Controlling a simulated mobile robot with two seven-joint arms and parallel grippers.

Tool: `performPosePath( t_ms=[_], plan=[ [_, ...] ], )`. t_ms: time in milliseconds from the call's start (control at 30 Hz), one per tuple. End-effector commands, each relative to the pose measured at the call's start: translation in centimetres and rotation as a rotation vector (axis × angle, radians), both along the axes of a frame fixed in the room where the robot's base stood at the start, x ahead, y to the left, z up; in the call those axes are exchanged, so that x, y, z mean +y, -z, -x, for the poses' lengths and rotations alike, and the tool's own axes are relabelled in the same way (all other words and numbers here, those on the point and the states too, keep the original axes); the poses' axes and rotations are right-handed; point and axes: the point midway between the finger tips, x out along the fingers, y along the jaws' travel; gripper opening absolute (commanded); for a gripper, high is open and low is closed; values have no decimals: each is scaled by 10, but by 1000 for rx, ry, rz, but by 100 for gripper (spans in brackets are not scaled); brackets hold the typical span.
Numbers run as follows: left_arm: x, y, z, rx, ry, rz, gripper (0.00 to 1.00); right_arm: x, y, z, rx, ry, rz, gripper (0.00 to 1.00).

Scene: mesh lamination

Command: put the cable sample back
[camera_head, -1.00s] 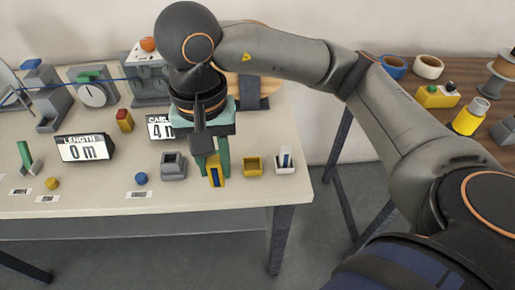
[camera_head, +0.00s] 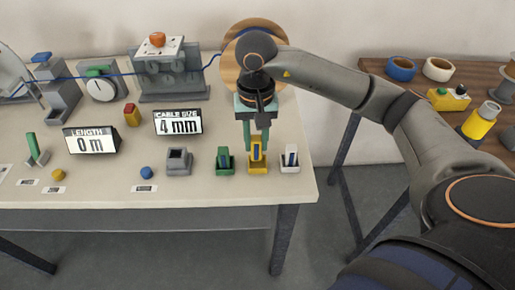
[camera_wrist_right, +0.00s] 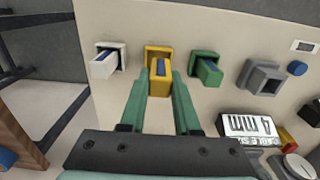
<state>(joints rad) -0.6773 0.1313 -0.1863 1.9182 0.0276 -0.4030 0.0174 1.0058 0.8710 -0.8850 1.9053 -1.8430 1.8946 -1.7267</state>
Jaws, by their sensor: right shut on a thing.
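The cable sample (camera_head: 256,151), a yellow block with a blue stripe, is upright between the green fingers of my right gripper (camera_head: 256,140). My right gripper is shut on it. The sample stands at the yellow holder (camera_head: 258,169), with its lower end at or inside the holder's opening. In the right wrist view the sample (camera_wrist_right: 160,68) shows between the fingertips, with the yellow holder's rim (camera_wrist_right: 157,48) around or just behind it. I cannot tell whether it is fully seated. My left gripper is not in view.
A green holder (camera_head: 225,168) with a green sample is close on the left, and a white holder (camera_head: 290,167) with a white sample close on the right. A grey empty holder (camera_head: 179,168) is further left. The cable size display (camera_head: 178,122) reads 4 mm. The table's front edge is near.

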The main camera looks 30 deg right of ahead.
Motion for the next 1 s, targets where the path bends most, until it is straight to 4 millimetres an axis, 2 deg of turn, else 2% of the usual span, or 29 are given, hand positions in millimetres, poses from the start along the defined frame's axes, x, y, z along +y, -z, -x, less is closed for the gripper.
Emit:
performPosePath(
  t_ms=[67,233,667,700,933,1000],
  plan=[
    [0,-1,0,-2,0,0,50,-8,10,-3,4,5,2,0],
    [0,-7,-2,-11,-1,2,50,-6,33,-2,3,0,2,0],
    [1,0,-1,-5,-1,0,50,-5,43,-3,1,0,1,0],
    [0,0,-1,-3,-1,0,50,-5,42,-3,1,0,1,33],
    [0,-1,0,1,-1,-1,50,-5,41,-3,1,0,2,59],
    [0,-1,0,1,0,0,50,-5,41,-3,1,1,2,61]
  ],
)
